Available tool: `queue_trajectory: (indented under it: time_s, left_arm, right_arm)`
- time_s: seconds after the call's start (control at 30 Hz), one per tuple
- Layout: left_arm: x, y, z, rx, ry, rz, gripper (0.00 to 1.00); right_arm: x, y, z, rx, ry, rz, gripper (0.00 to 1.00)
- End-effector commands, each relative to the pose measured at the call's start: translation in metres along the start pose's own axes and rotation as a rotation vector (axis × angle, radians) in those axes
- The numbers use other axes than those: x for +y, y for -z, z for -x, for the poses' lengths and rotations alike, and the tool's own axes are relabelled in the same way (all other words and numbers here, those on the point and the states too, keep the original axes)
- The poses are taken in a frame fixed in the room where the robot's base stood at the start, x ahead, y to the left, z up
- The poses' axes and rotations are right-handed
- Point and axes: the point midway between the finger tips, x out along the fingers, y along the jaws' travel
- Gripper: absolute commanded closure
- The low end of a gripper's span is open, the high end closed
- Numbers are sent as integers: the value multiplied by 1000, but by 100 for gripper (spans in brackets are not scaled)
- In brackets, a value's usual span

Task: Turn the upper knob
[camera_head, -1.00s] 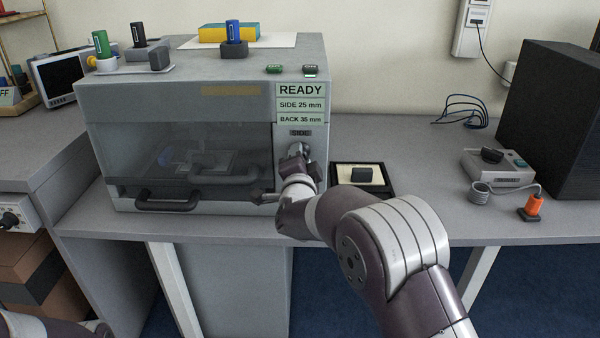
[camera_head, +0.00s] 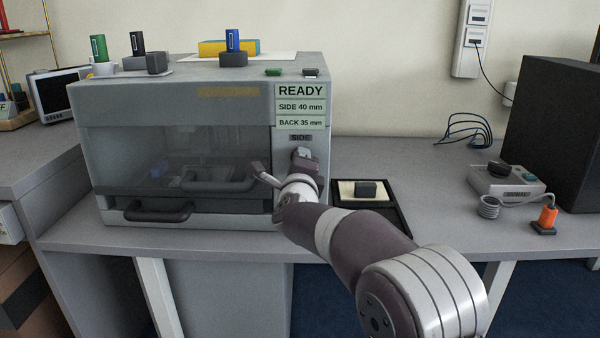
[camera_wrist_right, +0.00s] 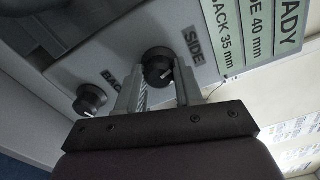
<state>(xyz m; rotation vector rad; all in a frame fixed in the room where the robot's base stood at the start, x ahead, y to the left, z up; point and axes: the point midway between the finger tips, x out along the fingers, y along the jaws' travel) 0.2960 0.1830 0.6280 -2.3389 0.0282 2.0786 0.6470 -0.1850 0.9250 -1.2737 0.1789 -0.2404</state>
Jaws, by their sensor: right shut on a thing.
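The upper knob (camera_wrist_right: 158,65), a dark round dial with a white pointer line, sits under the SIDE label on the grey machine's front panel. My right gripper (camera_wrist_right: 160,88) is shut on this knob, one finger on each side of it. In the head view my right gripper (camera_head: 301,155) is at the panel below the SIDE label and mostly hides the knob. The lower knob (camera_wrist_right: 90,99), labelled BACK, is beside the gripper and free of it. The display (camera_head: 300,107) reads READY, SIDE 40 mm, BACK 35 mm. My left gripper is not in view.
The machine (camera_head: 200,99) has a clear front window and a handled drawer (camera_head: 159,211) left of my arm. A black tray (camera_head: 397,213) with a dark block lies to the right. A grey control box (camera_head: 507,182) stands farther right. Plugs and blocks stand on the machine's top.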

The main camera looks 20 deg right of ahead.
Motion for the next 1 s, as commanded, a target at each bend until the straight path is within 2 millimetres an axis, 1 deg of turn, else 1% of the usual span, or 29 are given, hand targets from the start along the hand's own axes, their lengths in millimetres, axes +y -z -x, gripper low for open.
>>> queue_trajectory:
  time_s: [0.03, 0.17, 0.6, 0.63, 0.67, 0.7, 1.0]
  left_arm:
    - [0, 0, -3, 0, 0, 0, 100]
    - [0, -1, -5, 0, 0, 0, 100]
    - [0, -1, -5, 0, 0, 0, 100]
    - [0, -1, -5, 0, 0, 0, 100]
    - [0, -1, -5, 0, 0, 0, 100]
    - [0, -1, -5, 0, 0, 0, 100]
    - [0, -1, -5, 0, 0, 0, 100]
  right_arm:
    - [3, 1, 0, 1, -3, -10, 95]
    - [3, 1, 0, 2, -3, -30, 95]
    - [2, 1, 0, 3, -4, -40, 95]
    - [2, 1, 0, 3, -4, -40, 61]
    - [2, 1, 0, 3, -4, -40, 52]
    - [2, 1, 0, 2, -4, -40, 39]
    - [1, 0, 1, 1, -2, -39, 39]
